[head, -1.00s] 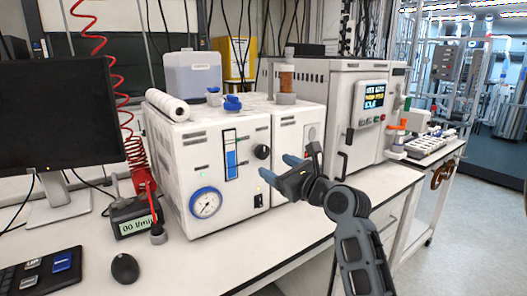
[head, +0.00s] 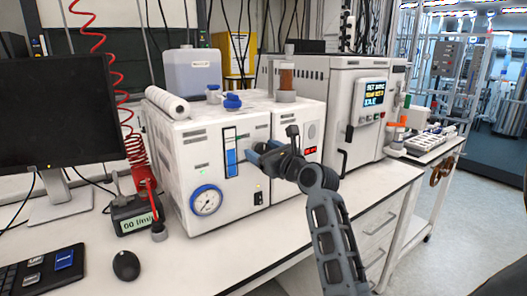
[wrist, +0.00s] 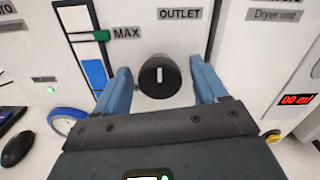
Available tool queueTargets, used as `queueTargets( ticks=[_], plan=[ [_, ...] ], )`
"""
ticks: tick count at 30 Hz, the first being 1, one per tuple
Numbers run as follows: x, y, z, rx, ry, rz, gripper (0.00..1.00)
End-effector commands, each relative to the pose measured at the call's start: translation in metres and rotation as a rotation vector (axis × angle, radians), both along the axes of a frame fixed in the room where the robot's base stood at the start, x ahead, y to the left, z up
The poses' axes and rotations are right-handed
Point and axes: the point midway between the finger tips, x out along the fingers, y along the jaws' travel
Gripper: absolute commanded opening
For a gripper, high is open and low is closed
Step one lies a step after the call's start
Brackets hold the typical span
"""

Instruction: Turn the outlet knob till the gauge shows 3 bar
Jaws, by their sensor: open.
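The outlet knob (wrist: 158,78) is black and round with an upright white mark, below the OUTLET label (wrist: 180,14) on the white reactor front. My gripper (wrist: 160,70) is open, with one blue finger on each side of the knob and a visible gap on both sides. In the head view my gripper (head: 264,152) is at the front panel and hides most of the knob. The round gauge (head: 207,200) has a blue rim and a white face, low on the same front; its needle is too small to read. Part of its rim (wrist: 66,114) shows in the wrist view.
A blue level strip (head: 231,160) beside a MAX label (wrist: 126,33) is left of the knob. A dryer unit with a red display (wrist: 297,100) is to the right. A monitor (head: 60,112), mouse (head: 126,266) and flow meter (head: 135,222) occupy the bench's left. The front bench strip is clear.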

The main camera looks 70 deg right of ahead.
Motion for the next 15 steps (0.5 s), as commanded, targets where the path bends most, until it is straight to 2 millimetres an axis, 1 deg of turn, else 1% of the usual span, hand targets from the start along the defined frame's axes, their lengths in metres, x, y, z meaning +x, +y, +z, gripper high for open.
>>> queueTargets(
  ticks=[2, 15],
  plan=[
    [-0.0002, 0.0001, -0.0001, 0.000, 0.000, 0.000, 0.72],
    [-0.0004, 0.0002, -0.0001, 0.000, 0.000, 0.000, 0.31]
  ],
)
